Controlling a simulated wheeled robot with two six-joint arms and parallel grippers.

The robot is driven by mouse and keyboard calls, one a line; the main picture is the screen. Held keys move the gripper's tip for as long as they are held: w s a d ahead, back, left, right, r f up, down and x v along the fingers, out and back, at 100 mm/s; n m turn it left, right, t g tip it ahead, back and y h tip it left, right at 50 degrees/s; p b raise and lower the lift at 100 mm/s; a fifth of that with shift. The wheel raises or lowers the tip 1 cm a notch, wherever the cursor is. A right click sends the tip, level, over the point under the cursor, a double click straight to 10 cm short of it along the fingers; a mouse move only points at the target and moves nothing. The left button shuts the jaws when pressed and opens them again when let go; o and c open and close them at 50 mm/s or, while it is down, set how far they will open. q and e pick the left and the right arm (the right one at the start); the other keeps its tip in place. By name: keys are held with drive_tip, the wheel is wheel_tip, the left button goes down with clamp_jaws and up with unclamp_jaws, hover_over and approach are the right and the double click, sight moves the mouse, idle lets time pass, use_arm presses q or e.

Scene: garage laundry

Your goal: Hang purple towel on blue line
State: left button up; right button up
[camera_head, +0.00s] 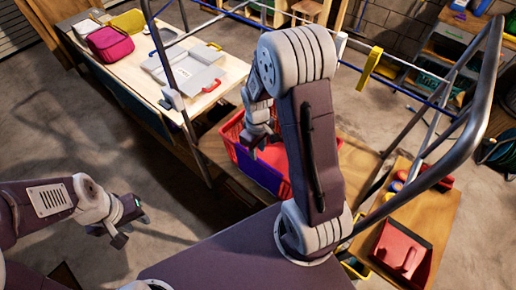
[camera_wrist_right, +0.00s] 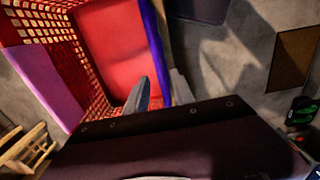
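A red lattice basket (camera_head: 228,150) with a blue-purple side (camera_head: 258,172) stands below my right arm. My right gripper (camera_head: 257,133) is over it, pointing down. In the right wrist view its two fingers (camera_wrist_right: 159,92) are apart, and the basket's blue edge (camera_wrist_right: 155,45) shows between them; I cannot tell if they touch it. A flat purple piece (camera_wrist_right: 45,90), perhaps the towel, lies at the basket's left side there. The blue line (camera_head: 408,91) runs across the metal rack, partly hidden by my right arm. My left gripper (camera_head: 108,234) appears open and empty over the floor.
A yellow clip (camera_head: 371,66) hangs on a line. The rack's bent tube (camera_head: 465,145) and a red dustpan (camera_head: 402,250) are at right.

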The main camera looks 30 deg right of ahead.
sight(258, 160)
drive_tip(key=f+b, duration=0.1)
drive_tip(key=f, duration=0.1)
drive_tip(key=f+b, duration=0.2)
drive_tip(key=f, duration=0.1)
drive_tip(key=shift+d+f, duration=0.2)
drive_tip(key=shift+f, duration=0.15)
drive_tip(key=shift+f+b, duration=0.45)
drive_tip(key=shift+b, duration=0.05)
drive_tip(key=shift+a, duration=0.15)
